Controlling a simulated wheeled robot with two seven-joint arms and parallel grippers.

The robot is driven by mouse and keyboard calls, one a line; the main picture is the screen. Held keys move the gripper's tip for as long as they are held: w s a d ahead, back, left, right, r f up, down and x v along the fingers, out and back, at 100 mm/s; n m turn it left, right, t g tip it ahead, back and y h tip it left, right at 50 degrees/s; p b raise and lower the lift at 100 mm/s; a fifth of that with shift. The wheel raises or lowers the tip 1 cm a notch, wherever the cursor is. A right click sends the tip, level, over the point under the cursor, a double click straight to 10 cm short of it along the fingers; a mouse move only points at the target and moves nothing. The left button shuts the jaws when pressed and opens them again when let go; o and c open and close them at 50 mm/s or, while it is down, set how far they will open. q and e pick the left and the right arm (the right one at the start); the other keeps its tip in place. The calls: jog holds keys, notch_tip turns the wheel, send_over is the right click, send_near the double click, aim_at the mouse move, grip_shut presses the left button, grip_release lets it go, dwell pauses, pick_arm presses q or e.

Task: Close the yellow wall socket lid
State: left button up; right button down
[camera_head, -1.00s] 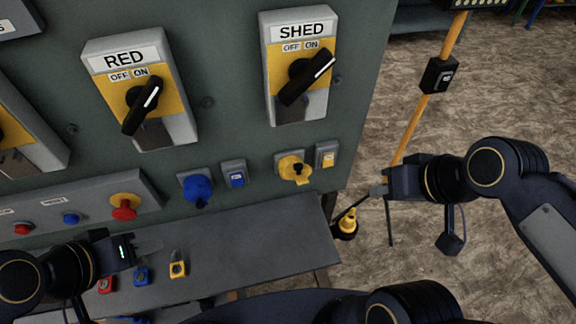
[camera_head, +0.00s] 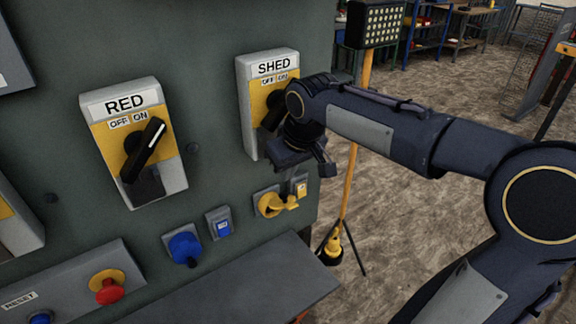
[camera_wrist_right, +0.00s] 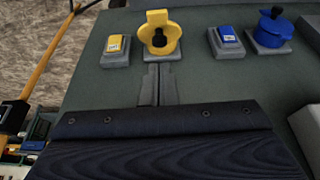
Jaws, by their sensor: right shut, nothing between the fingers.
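The yellow wall socket (camera_head: 268,205) is on the grey-green panel below the SHED switch. In the right wrist view the socket (camera_wrist_right: 160,40) shows a round yellow body with a dark centre. My right gripper (camera_head: 292,184) is just above the socket, below the SHED switch. In the right wrist view its fingers (camera_wrist_right: 158,84) are together and empty, pointing at the socket, with no clear contact. My left gripper is out of view.
A small yellow switch (camera_wrist_right: 117,45) sits beside the socket. A blue socket (camera_head: 184,248) and blue switch (camera_head: 222,226) are to the left. The SHED switch box (camera_head: 262,70) is close to my right wrist. A grey ledge (camera_head: 265,290) juts out below.

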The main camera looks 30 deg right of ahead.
aim_at(284, 193)
jog(key=x, duration=0.5)
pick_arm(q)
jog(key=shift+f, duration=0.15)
pick_arm(e)
jog(key=shift+f, duration=0.1)
